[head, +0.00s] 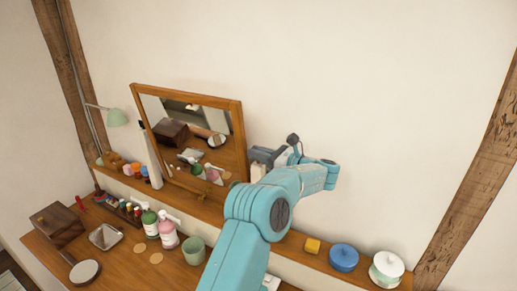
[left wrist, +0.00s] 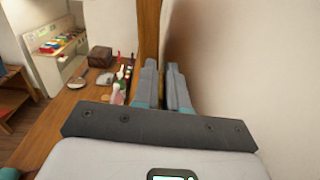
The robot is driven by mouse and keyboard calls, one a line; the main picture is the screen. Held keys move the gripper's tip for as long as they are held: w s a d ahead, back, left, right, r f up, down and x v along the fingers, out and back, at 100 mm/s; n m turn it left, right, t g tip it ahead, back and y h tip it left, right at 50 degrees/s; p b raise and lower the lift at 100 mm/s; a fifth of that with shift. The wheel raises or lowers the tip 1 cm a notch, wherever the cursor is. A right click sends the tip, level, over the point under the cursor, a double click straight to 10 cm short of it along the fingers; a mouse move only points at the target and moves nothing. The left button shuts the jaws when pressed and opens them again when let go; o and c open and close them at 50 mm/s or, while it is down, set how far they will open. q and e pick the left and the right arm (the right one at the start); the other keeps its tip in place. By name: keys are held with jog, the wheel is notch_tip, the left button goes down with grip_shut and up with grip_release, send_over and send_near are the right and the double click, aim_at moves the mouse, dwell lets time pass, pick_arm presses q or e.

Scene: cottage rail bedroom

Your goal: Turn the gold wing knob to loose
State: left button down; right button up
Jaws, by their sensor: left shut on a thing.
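The wood-framed tilting mirror (head: 241,125) stands on the shelf against the wall; its frame shows edge-on in the left wrist view (left wrist: 147,30). My left gripper (head: 256,160) is at the right side edge of this frame. In the left wrist view its two grey fingers (left wrist: 163,78) point at the frame, close together with a narrow gap. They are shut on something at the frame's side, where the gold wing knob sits. The knob itself is hidden by the fingers, so its angle cannot be seen. My right gripper is not in view.
Pump bottles (head: 168,234), a green cup (head: 194,251) and a dark wooden box (head: 57,223) stand on the desk left of my arm. The wall is close behind.

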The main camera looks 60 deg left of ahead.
pick_arm(q)
jog(key=shift+n+g, duration=0.3)
jog(key=shift+g, duration=0.2)
jog(key=shift+h, duration=0.3)
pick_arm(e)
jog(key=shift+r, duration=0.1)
pick_arm(q)
jog(key=c, duration=1.5)
grip_release()
jog(key=shift+c, duration=0.2)
jog(key=shift+b, duration=0.3)
jog(key=shift+w+d, duration=0.2)
jog(key=shift+d, duration=0.05)
jog(key=b+v, duration=0.1)
jog(key=v, duration=1.4)
jog(key=shift+w+d, duration=0.2)
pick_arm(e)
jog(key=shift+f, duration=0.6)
